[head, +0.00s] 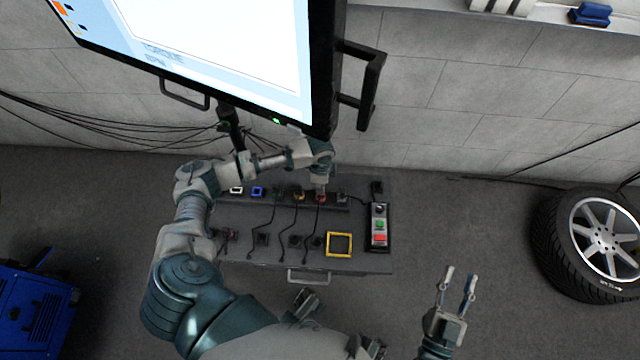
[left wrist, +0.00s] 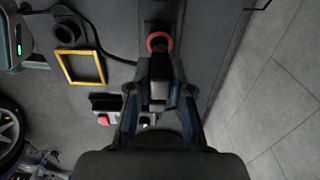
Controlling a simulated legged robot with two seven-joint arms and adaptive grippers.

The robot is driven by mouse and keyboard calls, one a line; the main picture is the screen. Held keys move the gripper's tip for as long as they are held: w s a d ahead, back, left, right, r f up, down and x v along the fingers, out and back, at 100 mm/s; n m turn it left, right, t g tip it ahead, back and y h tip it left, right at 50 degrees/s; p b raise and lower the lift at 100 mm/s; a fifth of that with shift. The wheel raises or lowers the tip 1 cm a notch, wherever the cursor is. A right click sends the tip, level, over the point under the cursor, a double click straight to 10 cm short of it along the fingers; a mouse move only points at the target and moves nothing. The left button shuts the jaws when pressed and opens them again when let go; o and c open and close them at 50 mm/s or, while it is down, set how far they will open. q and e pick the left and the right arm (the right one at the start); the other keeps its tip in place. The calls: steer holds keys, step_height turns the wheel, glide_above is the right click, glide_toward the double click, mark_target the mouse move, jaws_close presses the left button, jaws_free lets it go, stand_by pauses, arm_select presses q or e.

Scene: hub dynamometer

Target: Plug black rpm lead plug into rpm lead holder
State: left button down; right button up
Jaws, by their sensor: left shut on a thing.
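My left gripper (head: 321,187) is over the back row of the dark panel, at a red-ringed part (head: 321,198). In the left wrist view its fingers (left wrist: 158,75) are shut on a dark piece, taken as the black rpm lead plug, mostly hidden between them. The red ring (left wrist: 158,42) shows just beyond the fingertips. A black lead (left wrist: 118,58) runs towards the fingers. I cannot tell whether plug and ring touch, or which socket is the rpm lead holder. My right gripper (head: 456,288) is open and empty, right of the panel.
The panel (head: 240,218) also carries white (head: 236,190), blue (head: 257,191) and yellow (head: 299,194) parts, loose leads, a yellow frame (head: 339,244) and a button box (head: 379,226). A large screen (head: 220,50) hangs above. A wheel (head: 592,240) stands right.

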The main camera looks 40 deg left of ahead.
arm_select(q)
steer(key=s+d+p, duration=0.8)
steer(key=s+p, duration=0.4)
steer(key=s, duration=0.1)
steer(key=shift+s+p, duration=0.15)
steer(key=shift+p, duration=0.25)
arm_select(e)
step_height(320, 180, up, 17)
steer(key=t, duration=0.1)
steer(key=shift+s, duration=0.2)
stand_by(0.4)
steer(key=shift+f, duration=0.15)
arm_select(q)
steer(key=shift+f+b, duration=0.7)
steer(key=shift+f, duration=1.25)
arm_select(e)
steer(key=shift+f, duration=0.8)
arm_select(q)
steer(key=shift+f, duration=0.25)
arm_select(e)
steer(key=shift+f, duration=0.15)
arm_select(q)
steer(key=shift+f+b, duration=0.6)
steer(key=shift+f, duration=0.65)
arm_select(e)
steer(key=shift+f, duration=0.6)
